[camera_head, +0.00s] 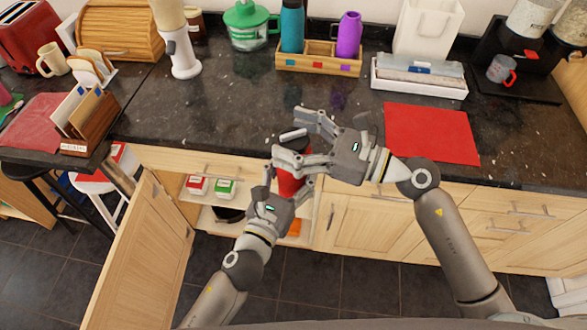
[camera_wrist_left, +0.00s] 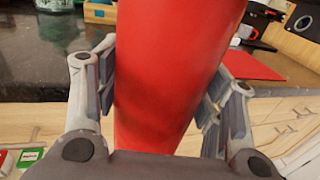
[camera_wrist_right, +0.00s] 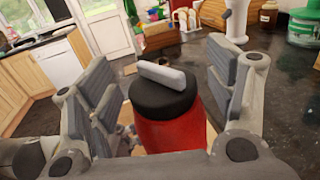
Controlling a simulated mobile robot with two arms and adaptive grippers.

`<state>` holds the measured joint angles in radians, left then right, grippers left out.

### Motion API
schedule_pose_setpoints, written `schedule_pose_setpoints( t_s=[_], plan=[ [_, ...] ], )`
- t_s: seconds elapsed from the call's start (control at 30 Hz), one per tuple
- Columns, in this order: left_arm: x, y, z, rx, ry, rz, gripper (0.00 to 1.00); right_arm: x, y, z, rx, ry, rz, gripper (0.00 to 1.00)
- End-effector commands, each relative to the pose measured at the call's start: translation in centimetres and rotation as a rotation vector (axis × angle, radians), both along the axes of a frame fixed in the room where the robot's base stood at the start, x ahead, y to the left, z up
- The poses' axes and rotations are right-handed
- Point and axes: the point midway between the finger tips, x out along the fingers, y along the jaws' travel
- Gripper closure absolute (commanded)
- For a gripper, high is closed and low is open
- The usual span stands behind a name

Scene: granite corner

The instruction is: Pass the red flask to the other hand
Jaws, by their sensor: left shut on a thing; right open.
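The red flask (camera_head: 289,183) with a black lid and grey handle stands upright in front of the counter edge. My left gripper (camera_head: 283,187) is shut on its body; in the left wrist view the red flask (camera_wrist_left: 165,75) fills the space between the fingers. My right gripper (camera_head: 290,136) is open around the upper part of the flask. In the right wrist view the black lid (camera_wrist_right: 163,95) sits between its two fingers, with gaps on both sides. Part of the flask is hidden behind the fingers in the head view.
The dark granite counter (camera_head: 225,100) lies just behind the hands, with a red mat (camera_head: 432,133) at the right. A wooden holder (camera_head: 318,63) carries a teal and a purple bottle. An open cabinet door (camera_head: 140,255) stands at the lower left, beside shelves with small boxes.

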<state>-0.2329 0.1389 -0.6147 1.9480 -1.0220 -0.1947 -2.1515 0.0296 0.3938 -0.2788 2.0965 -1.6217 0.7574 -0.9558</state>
Motion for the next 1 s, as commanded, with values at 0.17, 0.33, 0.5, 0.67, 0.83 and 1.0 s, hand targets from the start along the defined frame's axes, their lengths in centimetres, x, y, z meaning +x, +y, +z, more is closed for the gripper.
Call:
schedule_pose_setpoints(
  t_s=[0.17,0.33,0.5,0.67,0.83,1.0],
  plan=[
    [0.0,0.0,0.2,-0.001,-0.003,0.000,0.74,-1.2,-2.4,-0.2,-0.005,0.003,-0.001,0.24],
    [0.0,0.0,0.1,-0.001,-0.003,0.000,0.74,-2.7,-5.6,-0.1,-0.004,0.004,-0.001,0.24],
    [0.0,0.0,0.1,-0.001,-0.003,0.000,0.74,-4.0,-8.4,-0.1,-0.003,0.004,-0.001,0.24],
    [0.0,0.0,0.2,-0.001,-0.003,0.000,0.74,-4.7,-9.9,-0.1,-0.001,0.002,0.000,0.24],
    [0.0,0.0,0.1,-0.001,-0.003,0.000,0.74,-4.6,-10.7,-0.5,0.017,0.031,-0.013,0.24],
    [0.0,0.0,0.1,-0.001,-0.003,0.000,0.74,-2.3,-12.3,-4.4,0.146,0.245,-0.100,0.24]
  ],
)
